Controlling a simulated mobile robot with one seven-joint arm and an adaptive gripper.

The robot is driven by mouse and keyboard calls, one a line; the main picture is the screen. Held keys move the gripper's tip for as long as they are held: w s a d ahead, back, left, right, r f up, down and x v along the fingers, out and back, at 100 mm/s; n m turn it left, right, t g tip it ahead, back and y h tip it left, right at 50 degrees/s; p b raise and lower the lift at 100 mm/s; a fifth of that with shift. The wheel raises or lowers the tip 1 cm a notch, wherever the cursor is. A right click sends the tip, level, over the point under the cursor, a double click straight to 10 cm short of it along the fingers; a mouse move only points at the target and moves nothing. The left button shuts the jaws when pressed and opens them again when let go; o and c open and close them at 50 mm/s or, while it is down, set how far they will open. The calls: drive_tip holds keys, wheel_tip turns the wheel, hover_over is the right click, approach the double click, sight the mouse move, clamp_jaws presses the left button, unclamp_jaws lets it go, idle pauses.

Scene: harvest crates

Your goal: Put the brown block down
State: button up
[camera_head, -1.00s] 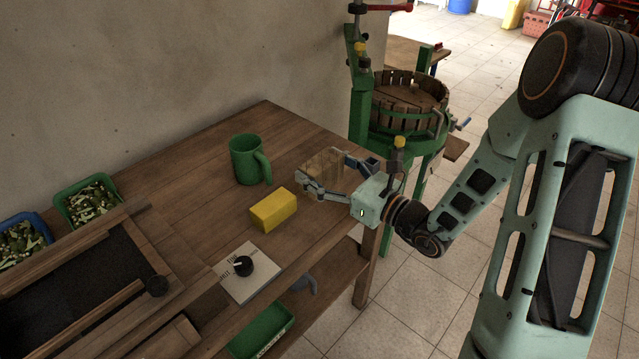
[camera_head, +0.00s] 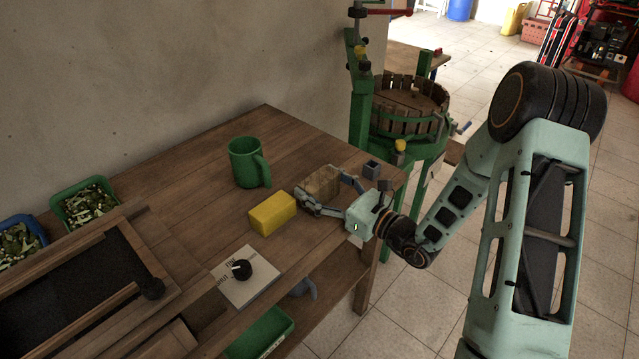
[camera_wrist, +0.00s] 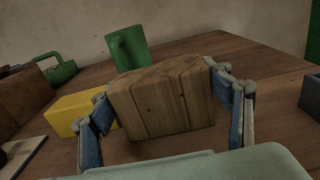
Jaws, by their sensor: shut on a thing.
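The brown block (camera_head: 322,184) is a wooden block held by my gripper (camera_head: 324,194) near the right end of the wooden table (camera_head: 200,180). In the wrist view, the brown block (camera_wrist: 162,98) fills the space between my two fingers, which press on its left and right sides. The block is close to the tabletop, just right of the yellow block; I cannot tell whether its underside touches the wood. The far side of the block is hidden.
A yellow block (camera_head: 272,213) is close on the left. A green mug (camera_head: 245,163) stands behind. A small dark grey block (camera_head: 371,170) is near the right edge. Bare tabletop lies behind the brown block.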

drive_tip(key=o, duration=1)
